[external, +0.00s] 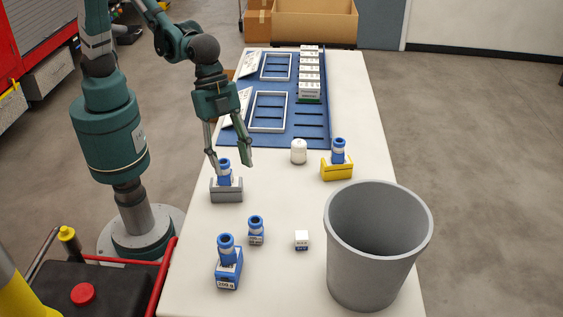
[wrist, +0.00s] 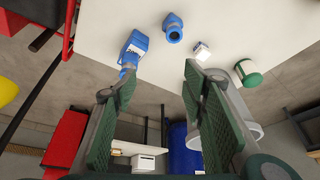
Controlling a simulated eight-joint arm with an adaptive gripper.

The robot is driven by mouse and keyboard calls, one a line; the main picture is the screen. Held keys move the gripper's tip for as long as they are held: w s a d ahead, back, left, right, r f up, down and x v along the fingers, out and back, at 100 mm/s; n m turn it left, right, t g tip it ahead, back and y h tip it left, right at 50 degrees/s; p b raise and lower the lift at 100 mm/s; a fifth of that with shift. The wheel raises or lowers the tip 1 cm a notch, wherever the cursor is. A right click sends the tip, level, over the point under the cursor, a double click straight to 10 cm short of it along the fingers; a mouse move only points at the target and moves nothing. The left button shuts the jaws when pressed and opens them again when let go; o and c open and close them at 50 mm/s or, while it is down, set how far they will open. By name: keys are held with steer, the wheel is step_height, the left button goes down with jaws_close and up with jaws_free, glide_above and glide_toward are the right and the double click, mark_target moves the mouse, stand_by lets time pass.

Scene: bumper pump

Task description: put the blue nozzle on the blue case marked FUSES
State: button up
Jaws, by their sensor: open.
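My gripper (external: 231,164) is open; its fingers point down around or just above a blue nozzle (external: 225,172) in a grey holder (external: 227,195). I cannot tell whether they touch it. In the wrist view, the jaws (wrist: 160,72) are apart, with nothing clearly between them. A blue case (external: 229,275) with a white label stands at the table's near left, a blue nozzle-like piece (external: 226,245) on top. Its label is too small to read surely. The case also shows in the wrist view (wrist: 135,46). A smaller blue-topped item (external: 256,230) stands behind it.
A yellow holder (external: 337,171) carries another blue nozzle (external: 338,151). A white jar (external: 298,151) and a small white box (external: 302,240) stand apart. A tall grey bin (external: 370,270) fills the near right. A blue mat (external: 290,130) with frames and boxes lies at the back.

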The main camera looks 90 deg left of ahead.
steer(key=s+a+r+n+t, duration=0.15)
steer(key=a+r, duration=0.25)
steer(key=a, duration=0.6)
steer(key=s+a+r+n+y, duration=0.15)
steer(key=a+r, duration=0.25)
steer(key=a, duration=0.6)
steer(key=s+a+r+n+t, duration=0.1)
steer(key=s+a+r+n, duration=0.2)
steer(key=a, duration=0.6)
steer(key=s+a+n+t+y, duration=0.1)
steer(key=s+a+n, duration=0.1)
steer(key=s+a, duration=0.5)
steer(key=s+a+n+t+y, duration=0.1)
steer(key=s+a+n, duration=0.2)
steer(key=s+a, duration=0.5)
steer(key=a, duration=0.7)
steer(key=shift+s+a+f+n, duration=0.2)
steer(key=shift+a+n, duration=0.1)
steer(key=shift+a, duration=0.1)
